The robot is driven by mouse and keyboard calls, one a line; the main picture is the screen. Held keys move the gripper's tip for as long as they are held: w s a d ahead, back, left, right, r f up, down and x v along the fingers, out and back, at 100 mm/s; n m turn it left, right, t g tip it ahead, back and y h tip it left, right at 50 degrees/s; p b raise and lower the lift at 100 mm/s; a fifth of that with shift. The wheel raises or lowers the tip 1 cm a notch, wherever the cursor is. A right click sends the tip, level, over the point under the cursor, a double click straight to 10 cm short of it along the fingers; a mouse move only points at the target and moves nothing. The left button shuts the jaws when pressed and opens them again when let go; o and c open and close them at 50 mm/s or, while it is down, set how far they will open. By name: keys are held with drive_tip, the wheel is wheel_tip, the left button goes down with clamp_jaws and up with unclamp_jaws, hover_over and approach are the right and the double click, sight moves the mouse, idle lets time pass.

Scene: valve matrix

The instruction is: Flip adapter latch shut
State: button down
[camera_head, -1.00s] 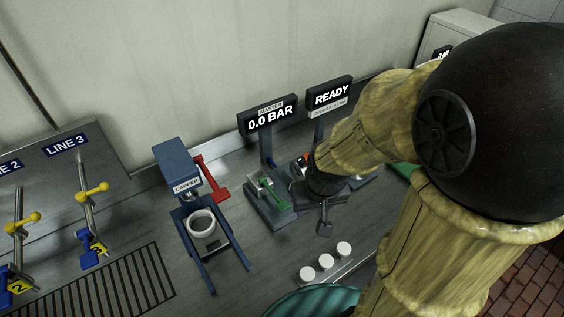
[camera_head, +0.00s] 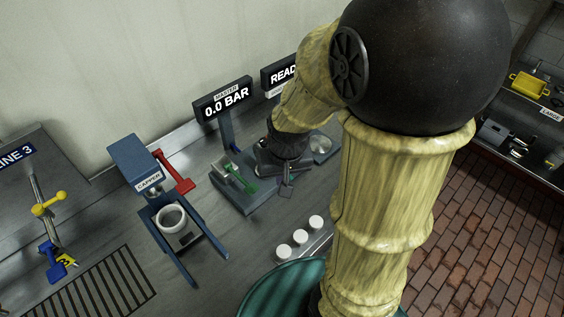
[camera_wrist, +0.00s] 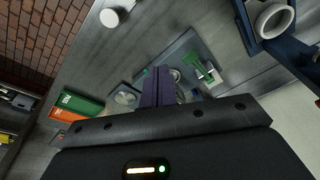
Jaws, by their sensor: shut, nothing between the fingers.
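My gripper (camera_head: 287,190) is over the station below the 0.0 BAR and READY signs, its fingers pointing down. In the wrist view its purple-grey fingers (camera_wrist: 157,88) are shut together with nothing between them. The station plate (camera_wrist: 183,47) carries a green lever (camera_wrist: 205,70), which also shows in the head view (camera_head: 240,176), to the left of my gripper. A round metal part and a small blue piece (camera_wrist: 195,94) lie right beside the fingers, partly hidden by them. I cannot tell which part is the adapter latch, or whether the fingers touch anything.
A blue capper (camera_head: 135,160) with a red lever (camera_head: 177,172) and a white ring (camera_head: 171,217) stands to the left. White caps (camera_head: 300,237) sit in front. Green (camera_wrist: 82,103) and orange boxes lie beyond.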

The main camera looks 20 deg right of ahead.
drive_tip(key=w+d+f+m+g+y+b, duration=0.1)
drive_tip(key=w+d+f+m, duration=0.3)
drive_tip(key=w+d+m, duration=0.4)
drive_tip(key=w+d+f+m+g+y+b, duration=0.1)
drive_tip(key=w+d+f+m+y, duration=0.2)
drive_tip(key=w+d+f+m, duration=0.2)
drive_tip(key=w+d+m, duration=0.3)
drive_tip(key=d, duration=0.2)
drive_tip(key=shift+w+d+f, duration=0.2)
drive_tip(key=shift+w+d, duration=0.2)
drive_tip(key=shift+f, duration=0.1)
drive_tip(key=p+x, duration=0.1)
drive_tip(key=x, duration=0.2)
drive_tip(key=p+x, duration=0.1)
drive_tip(key=x, duration=0.2)
drive_tip(key=p+x, duration=0.1)
drive_tip(key=x, duration=0.3)
drive_tip(key=shift+s+a, duration=0.25)
drive_tip(key=a+p, duration=0.2)
drive_tip(key=a, duration=0.1)
drive_tip(key=shift+a+r, duration=0.25)
drive_tip(key=shift+a, duration=0.2)
drive_tip(key=shift+f, duration=0.15)
